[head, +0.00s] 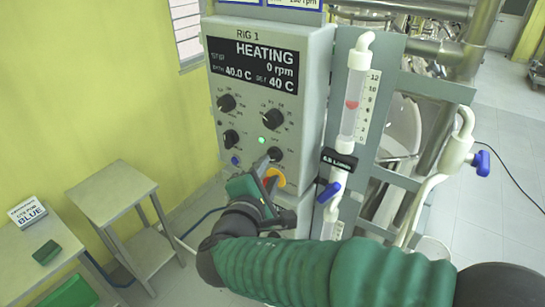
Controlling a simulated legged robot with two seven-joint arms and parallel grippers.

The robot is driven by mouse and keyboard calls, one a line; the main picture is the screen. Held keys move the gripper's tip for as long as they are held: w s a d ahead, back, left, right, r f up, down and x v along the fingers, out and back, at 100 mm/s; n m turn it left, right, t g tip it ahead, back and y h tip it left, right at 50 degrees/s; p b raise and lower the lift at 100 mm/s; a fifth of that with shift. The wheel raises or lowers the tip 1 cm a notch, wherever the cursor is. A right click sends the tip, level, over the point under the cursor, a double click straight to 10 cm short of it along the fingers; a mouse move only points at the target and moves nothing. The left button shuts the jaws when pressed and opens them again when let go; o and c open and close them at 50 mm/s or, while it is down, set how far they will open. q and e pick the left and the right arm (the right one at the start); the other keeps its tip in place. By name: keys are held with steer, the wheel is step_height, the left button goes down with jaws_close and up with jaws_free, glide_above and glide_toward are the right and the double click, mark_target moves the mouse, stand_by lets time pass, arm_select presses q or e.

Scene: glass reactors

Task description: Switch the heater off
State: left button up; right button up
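The grey control box (315,100), labelled RIG 1, has a black display (252,66) reading HEATING, 0 rpm, 40.0 C and set 40 C. Below are dark knobs: upper left (226,103), upper right (272,119), lower left (231,138) and lower right (275,154). A small green light (262,140) is lit. My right gripper (266,168) is at the lower part of the panel, just below the lower right knob. I cannot tell whether it touches the knob or how far its fingers are apart. A yellow and red switch (274,178) is partly hidden behind it. My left gripper is out of view.
A glass flow tube (354,105) with a red float and blue-handled valves (329,193) stands right of the box. Steel framework and vessels are behind. A small steel table (105,190) and a bench with a labelled white box (27,212) stand at left.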

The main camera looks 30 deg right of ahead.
mark_target(271, 161)
steer(key=w, duration=0.1)
steer(key=w+d, duration=0.1)
steer(key=w, duration=0.1)
steer(key=w+d+f, duration=0.1)
steer(key=shift+w+p, duration=0.15)
steer(key=shift+p, duration=0.15)
steer(key=shift+d, duration=0.15)
steer(key=shift+s+d, duration=0.2)
steer(key=shift+c, duration=1.3)
steer(key=shift+d, duration=0.2)
steer(key=c, duration=0.5)
steer(key=shift+a+f, duration=0.1)
steer(key=shift+a, duration=0.05)
jaws_close()
steer(key=shift+w, duration=0.1)
